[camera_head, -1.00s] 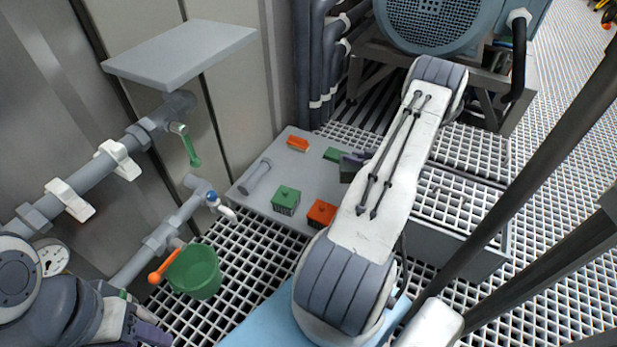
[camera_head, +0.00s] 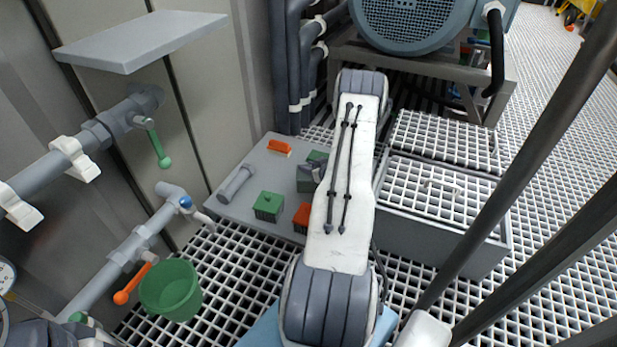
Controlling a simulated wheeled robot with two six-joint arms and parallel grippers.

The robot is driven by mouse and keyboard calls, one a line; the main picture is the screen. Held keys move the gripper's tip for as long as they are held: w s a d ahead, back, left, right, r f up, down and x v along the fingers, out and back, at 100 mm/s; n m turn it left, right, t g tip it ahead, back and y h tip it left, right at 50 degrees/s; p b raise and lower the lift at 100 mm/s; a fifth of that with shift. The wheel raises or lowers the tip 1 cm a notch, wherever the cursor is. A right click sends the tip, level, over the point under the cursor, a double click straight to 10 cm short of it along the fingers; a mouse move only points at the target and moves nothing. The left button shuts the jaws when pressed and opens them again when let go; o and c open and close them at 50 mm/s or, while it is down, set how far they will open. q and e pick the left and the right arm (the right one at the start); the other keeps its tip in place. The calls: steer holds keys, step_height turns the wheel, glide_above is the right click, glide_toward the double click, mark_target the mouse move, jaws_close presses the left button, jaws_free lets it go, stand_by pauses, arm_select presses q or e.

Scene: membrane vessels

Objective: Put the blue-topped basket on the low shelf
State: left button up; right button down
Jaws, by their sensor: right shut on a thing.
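My right gripper (camera_head: 310,174) is beside my white arm, low over the right part of a low grey platform (camera_head: 225,200). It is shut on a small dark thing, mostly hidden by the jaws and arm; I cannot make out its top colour. A green-topped basket (camera_head: 268,206) and an orange-topped basket (camera_head: 301,217) stand at the platform's front. Another green top (camera_head: 318,157) shows just behind the gripper, and an orange piece (camera_head: 279,147) lies at the back. I see no clear blue top. Part of my left arm shows at the bottom left; its jaws are outside the picture.
A grey wall shelf (camera_head: 140,40) juts out at the upper left. Pipes with a green valve handle (camera_head: 158,148) and an orange one (camera_head: 132,283) run along the left wall. A green bucket (camera_head: 171,290) hangs or stands below. A grated box (camera_head: 440,200) is at right.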

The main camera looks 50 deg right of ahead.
arm_select(q)
steer(key=shift+f+b, duration=0.75)
steer(key=shift+f, duration=0.45)
arm_select(e)
steer(key=shift+f, duration=1.4)
steer(key=shift+f, duration=0.2)
steer(key=c, duration=0.6)
jaws_free()
steer(key=shift+r, duration=0.15)
